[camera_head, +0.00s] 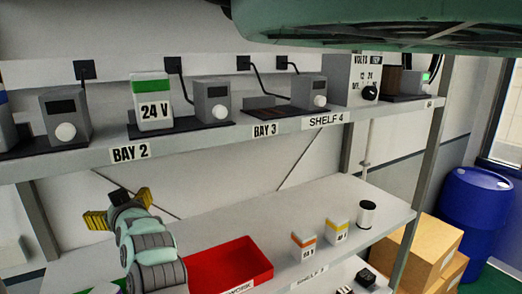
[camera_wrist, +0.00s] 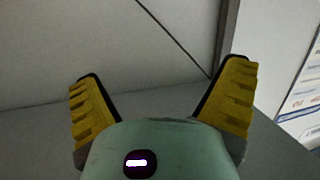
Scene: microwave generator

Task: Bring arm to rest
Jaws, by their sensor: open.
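My gripper (camera_head: 118,208) is in the lower left of the head view, above the left part of the lower shelf. Its two yellow ridged fingers are spread apart. In the wrist view my gripper (camera_wrist: 160,105) also shows open, with nothing between the fingers. My arm links run down from the gripper to the bottom edge of the head view.
A red tray (camera_head: 228,265) lies right of my arm on the lower shelf (camera_head: 290,215). The upper shelf (camera_head: 215,138) holds a 24 V battery (camera_head: 151,101) and chargers. Cardboard boxes (camera_head: 428,252) and a blue barrel (camera_head: 475,210) stand right.

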